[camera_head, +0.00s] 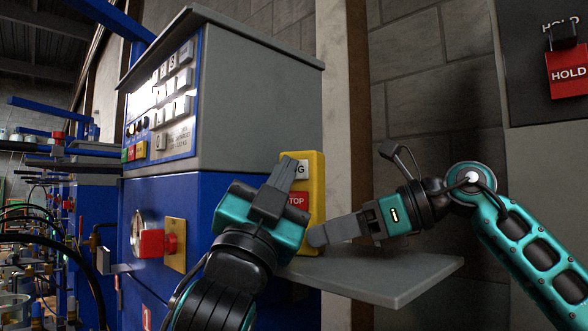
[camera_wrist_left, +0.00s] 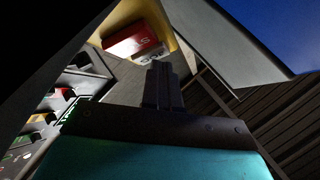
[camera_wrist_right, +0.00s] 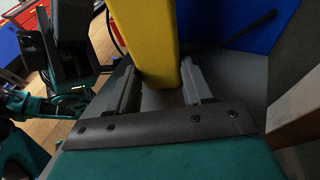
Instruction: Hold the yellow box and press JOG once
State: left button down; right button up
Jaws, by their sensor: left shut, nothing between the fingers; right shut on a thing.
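The yellow box (camera_head: 319,172) stands upright at the grey shelf, beside the blue cabinet. On its face are a pale JOG button (camera_head: 302,170), partly hidden by my left gripper, and a red STOP button (camera_head: 298,199) below it. My left gripper (camera_head: 286,163) is shut and empty, its fingertips at the JOG button. The left wrist view shows these fingertips (camera_wrist_left: 160,66) close to the pale button; I cannot tell whether they touch. My right gripper (camera_head: 316,237) is shut on the box's lower part. The right wrist view shows the yellow box (camera_wrist_right: 150,40) between its fingers.
The grey shelf (camera_head: 405,276) juts out under the box. The blue cabinet (camera_head: 165,195) at left carries a button panel (camera_head: 163,97) and a red knob (camera_head: 152,243). A block wall is behind.

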jog(key=shift+w+d, duration=0.1)
jog(key=shift+w, duration=0.05)
pick_arm(q)
jog(key=shift+s+r, duration=0.15)
jog(key=shift+s, duration=0.15)
jog(key=shift+s+a, duration=0.1)
jog(key=shift+s, duration=0.05)
jog(key=s, duration=0.1)
jog(key=s+a, duration=0.2)
jog(key=s, duration=0.1)
jog(key=shift+a, duration=0.25)
dwell(0.4)
pick_arm(e)
jog(key=o, duration=0.9)
